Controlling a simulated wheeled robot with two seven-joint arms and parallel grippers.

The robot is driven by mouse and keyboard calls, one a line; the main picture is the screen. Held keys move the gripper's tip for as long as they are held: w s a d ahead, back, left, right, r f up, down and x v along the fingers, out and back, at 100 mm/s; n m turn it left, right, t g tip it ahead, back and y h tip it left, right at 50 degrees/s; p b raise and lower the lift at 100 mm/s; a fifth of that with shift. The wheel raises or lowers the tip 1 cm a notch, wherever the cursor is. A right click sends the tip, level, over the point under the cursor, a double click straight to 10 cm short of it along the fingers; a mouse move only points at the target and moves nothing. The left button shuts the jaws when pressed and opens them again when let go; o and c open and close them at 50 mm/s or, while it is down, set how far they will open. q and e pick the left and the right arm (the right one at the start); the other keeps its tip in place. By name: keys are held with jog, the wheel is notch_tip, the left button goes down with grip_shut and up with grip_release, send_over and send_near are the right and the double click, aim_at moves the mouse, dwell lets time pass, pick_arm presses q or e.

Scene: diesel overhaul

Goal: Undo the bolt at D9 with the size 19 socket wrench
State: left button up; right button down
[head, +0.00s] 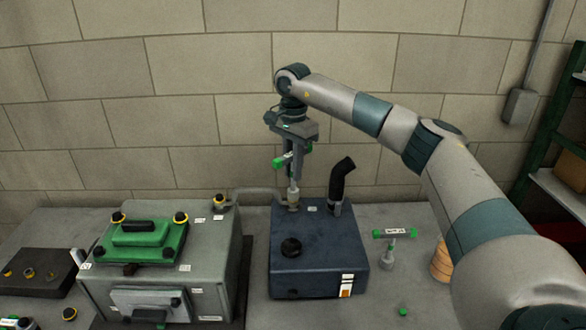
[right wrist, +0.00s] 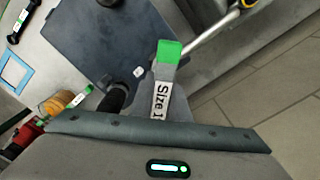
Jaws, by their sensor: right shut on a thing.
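My right gripper (head: 291,150) is shut on a socket wrench (head: 294,186) with green handle ends, above the back left of the dark blue box (head: 318,262). The wrench hangs upright, its socket down at a fitting (head: 293,207) where a pipe meets the box. I cannot tell whether the socket is seated on a bolt there. In the right wrist view the wrench handle (right wrist: 162,95) reads "Size 1", with the rest hidden. A small white label (head: 312,209) is beside the fitting, too small to read as D9. My left gripper is not in view.
A black pipe (head: 341,183) rises from the box right of the wrench. Another green-ended wrench (head: 395,233) stands on the bench to the right. A grey engine block (head: 205,275) with a green cover (head: 140,243) and yellow-ringed bolts is at the left.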

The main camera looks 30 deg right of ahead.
jog(key=n, duration=0.9)
jog(key=shift+r+n, duration=0.1)
jog(key=shift+n, duration=0.2)
jog(key=n, duration=0.5)
jog(key=shift+s, duration=0.1)
jog(key=n, duration=0.4)
jog(key=shift+r, duration=0.1)
jog(key=shift+r+p, duration=0.5)
jog(key=shift+r, duration=0.2)
